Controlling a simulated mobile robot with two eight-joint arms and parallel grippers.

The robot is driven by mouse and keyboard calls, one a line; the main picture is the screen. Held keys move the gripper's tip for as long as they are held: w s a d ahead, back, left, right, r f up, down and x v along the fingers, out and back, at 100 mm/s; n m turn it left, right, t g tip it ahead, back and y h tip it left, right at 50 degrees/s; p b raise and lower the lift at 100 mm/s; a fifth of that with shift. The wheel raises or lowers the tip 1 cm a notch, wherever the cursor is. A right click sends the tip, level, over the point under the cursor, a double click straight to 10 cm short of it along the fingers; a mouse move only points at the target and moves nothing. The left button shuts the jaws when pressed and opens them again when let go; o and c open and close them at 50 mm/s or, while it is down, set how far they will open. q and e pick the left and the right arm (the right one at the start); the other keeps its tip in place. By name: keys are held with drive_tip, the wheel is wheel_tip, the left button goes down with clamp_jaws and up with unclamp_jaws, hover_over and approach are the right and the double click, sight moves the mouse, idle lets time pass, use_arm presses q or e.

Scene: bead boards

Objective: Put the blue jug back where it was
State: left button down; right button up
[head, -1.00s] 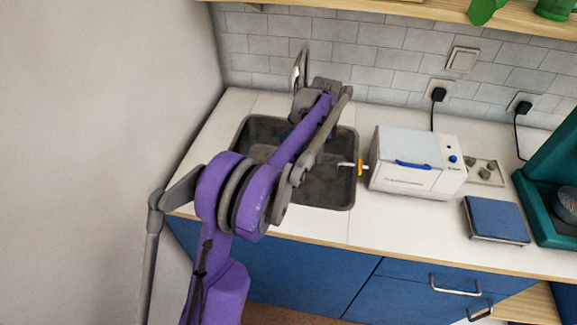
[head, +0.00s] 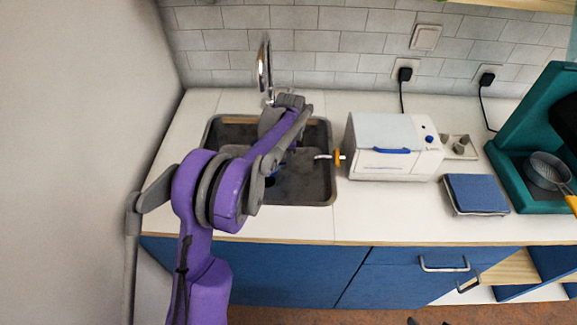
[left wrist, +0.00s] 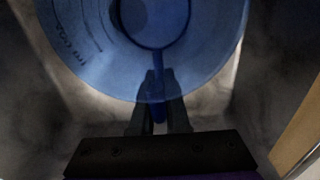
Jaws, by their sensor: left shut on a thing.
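The blue jug (left wrist: 90,60) fills the upper part of the left wrist view, with its round body seen from close up. My left gripper (left wrist: 160,88) is shut on the jug's blue handle, one dark finger on each side. In the head view my purple left arm reaches over the sink (head: 321,190) and hides most of the jug and the gripper. Only a small blue patch of the jug (head: 270,181) shows below the arm, within the sink's outline. I cannot tell whether the jug touches the sink floor. My right gripper is not clearly seen.
A tap (head: 264,72) stands behind the sink. A white box-shaped appliance (head: 380,150) stands right of it, its orange-tipped spout towards the sink. Further right are a blue-topped scale (head: 475,193) and a teal machine (head: 520,165). The counter (head: 380,215) in front is clear.

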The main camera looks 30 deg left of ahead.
use_arm(q)
drive_tip(key=shift+f, duration=1.3)
drive_tip(key=shift+f, duration=0.15)
drive_tip(key=c, duration=0.9)
unclamp_jaws()
drive_tip(key=shift+r, duration=0.3)
wheel_tip(320, 180, up, 12)
drive_tip(key=shift+f+p, duration=0.1)
drive_tip(key=shift+p, duration=0.25)
